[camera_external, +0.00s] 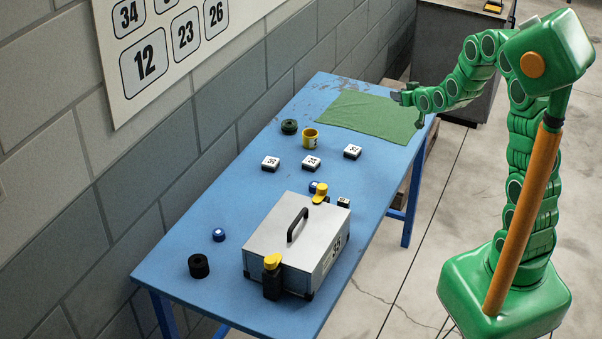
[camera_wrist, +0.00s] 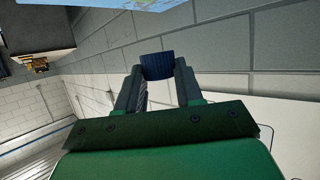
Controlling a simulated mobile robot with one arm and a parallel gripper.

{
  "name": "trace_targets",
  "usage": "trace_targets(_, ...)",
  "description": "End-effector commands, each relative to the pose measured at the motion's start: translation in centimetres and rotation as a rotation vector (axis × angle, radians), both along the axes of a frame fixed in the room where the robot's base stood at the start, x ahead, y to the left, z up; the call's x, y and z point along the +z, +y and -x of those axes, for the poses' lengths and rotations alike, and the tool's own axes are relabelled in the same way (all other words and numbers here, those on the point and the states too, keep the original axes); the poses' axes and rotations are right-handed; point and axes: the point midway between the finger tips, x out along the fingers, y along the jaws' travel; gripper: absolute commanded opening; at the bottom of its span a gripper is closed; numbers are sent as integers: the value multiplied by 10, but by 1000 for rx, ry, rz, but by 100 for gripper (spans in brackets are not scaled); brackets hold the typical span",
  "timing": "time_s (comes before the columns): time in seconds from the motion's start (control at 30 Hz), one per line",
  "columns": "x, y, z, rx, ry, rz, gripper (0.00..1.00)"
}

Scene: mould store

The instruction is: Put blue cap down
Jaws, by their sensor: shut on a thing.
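My gripper (camera_wrist: 157,80) is shut on a dark blue ribbed cap (camera_wrist: 157,66), which sits between its fingertips in the wrist view. In the outside view my gripper (camera_external: 402,98) is small and at the right edge of the green cloth (camera_external: 362,115), at the far end of the table. The held cap cannot be made out there. I cannot tell the gap between gripper and cloth. Another small blue cap (camera_external: 219,235) lies on the table at the front left.
The wall borders the left side.

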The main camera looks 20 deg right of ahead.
Motion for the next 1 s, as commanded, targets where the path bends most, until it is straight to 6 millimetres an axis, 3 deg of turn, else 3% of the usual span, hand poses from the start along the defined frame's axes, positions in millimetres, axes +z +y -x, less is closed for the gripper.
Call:
trace_targets(0.13, 29, 44, -20, 126, -7, 1, 8)
trace_targets(0.4, 56, 117, -30, 330, -4, 0, 8)
trace_targets(0.73, 70, 194, -22, 546, -2, 4, 8)
trace_targets(1.0, 70, 261, 0, 744, 2, 4, 8)
